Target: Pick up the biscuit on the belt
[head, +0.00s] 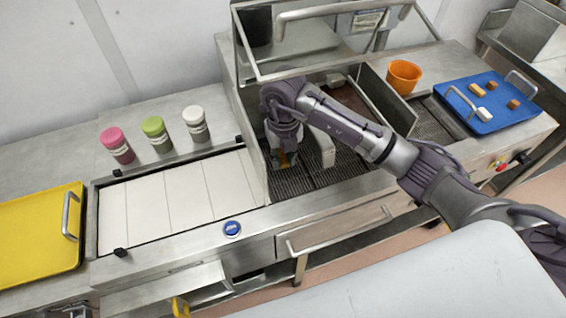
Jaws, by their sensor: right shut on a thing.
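My right gripper (286,161) reaches down inside the open-lidded machine, low over the dark mesh belt (291,183). It is shut on a small orange-brown thing, which seems to be the biscuit (287,149). The fingers and wrist hide most of it. I cannot tell whether it still touches the belt. My left gripper is not in view.
The raised glass lid (330,40) stands behind my arm. A blue tray (488,103) with several small pieces and an orange cup (404,76) are at the right. White slats (175,200), three jars (156,133) and a yellow tray (35,235) are at the left.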

